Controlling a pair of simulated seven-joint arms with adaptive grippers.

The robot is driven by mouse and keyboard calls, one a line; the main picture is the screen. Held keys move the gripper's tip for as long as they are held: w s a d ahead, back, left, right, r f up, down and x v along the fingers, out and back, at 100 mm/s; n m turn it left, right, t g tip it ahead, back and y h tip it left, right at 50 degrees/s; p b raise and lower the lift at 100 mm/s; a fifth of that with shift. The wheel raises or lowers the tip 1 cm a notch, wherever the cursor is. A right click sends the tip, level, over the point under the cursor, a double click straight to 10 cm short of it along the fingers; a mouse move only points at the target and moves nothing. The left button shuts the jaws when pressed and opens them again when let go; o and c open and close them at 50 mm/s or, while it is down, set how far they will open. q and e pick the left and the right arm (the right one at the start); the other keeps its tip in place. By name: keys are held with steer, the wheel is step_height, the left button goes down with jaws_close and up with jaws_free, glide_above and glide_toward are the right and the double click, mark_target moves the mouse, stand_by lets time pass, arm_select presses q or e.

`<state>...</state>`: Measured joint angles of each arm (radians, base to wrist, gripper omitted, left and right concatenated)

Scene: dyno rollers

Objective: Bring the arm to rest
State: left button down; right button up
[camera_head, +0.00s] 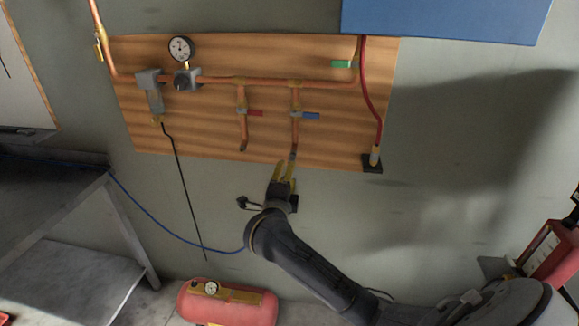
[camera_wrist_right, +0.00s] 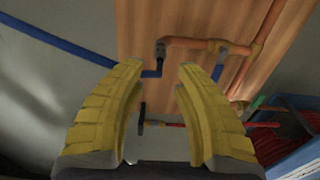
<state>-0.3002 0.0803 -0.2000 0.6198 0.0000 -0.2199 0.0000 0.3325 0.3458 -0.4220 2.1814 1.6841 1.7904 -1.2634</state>
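My right arm comes in from the lower right of the head view. Its gripper (camera_head: 284,172) has yellow fingers and points up at the lower edge of the wooden pipe board (camera_head: 210,60). The end of a copper pipe (camera_wrist_right: 160,50) lies just beyond the fingertips. In the head view this looks like the blue-handled branch pipe (camera_head: 295,130); whether a finger touches it I cannot tell. My left gripper is not in view.
A blue hose (camera_head: 165,224) runs from the left bench (camera_head: 60,180) toward my right wrist; it also crosses the wrist view (camera_wrist_right: 60,43). A red tank (camera_head: 230,308) stands below. A red hose (camera_head: 372,105) hangs at the board's right side. Bare wall (camera_head: 440,150) lies right.

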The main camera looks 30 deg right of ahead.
steer(key=shift+v, duration=1.8)
